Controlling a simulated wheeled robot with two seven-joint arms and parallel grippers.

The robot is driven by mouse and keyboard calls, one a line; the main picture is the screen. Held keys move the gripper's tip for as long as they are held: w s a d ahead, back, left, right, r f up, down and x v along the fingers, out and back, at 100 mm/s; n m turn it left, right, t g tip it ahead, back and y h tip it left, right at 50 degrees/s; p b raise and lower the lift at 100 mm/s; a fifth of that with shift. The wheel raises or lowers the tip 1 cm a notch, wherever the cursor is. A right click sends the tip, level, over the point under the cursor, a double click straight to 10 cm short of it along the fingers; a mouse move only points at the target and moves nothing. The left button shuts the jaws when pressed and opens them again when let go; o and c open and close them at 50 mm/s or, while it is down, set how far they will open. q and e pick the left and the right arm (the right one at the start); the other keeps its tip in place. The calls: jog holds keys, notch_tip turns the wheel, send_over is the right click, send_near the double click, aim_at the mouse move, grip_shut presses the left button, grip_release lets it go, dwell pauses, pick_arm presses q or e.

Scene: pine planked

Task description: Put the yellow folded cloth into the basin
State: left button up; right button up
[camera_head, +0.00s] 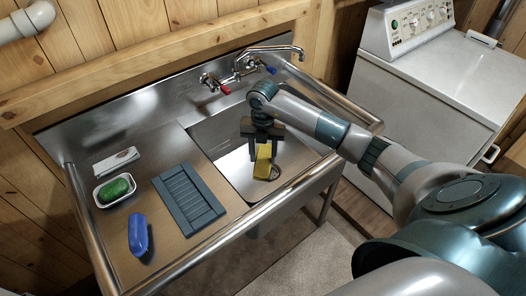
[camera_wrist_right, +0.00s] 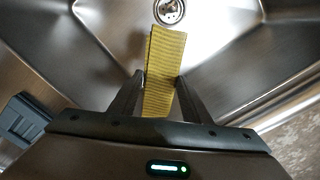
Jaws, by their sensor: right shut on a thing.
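The yellow folded cloth (camera_head: 263,163) is in my right gripper (camera_head: 262,150), inside the outline of the steel basin (camera_head: 232,178) in the head view. In the right wrist view the yellow cloth (camera_wrist_right: 163,68) stands out between the two fingers of my right gripper (camera_wrist_right: 160,82), with the basin floor (camera_wrist_right: 110,22) and drain beyond it. The fingers are shut on the cloth. I cannot tell whether the cloth's far end touches the basin floor. My left gripper is not in view.
Left of the basin, the counter holds a grey-blue ribbed rack (camera_head: 187,204), a green soap in a white dish (camera_head: 115,190), a blue object (camera_head: 139,234) and a folded white cloth (camera_head: 116,161). A tap (camera_head: 250,65) stands behind the basin. A white washer (camera_head: 430,90) stands right.

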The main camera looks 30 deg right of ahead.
notch_tip(320, 180, down, 7)
jog(key=b, duration=0.4)
jog(key=shift+f, duration=0.1)
jog(key=o, duration=1.1)
jog(key=shift+o, duration=0.2)
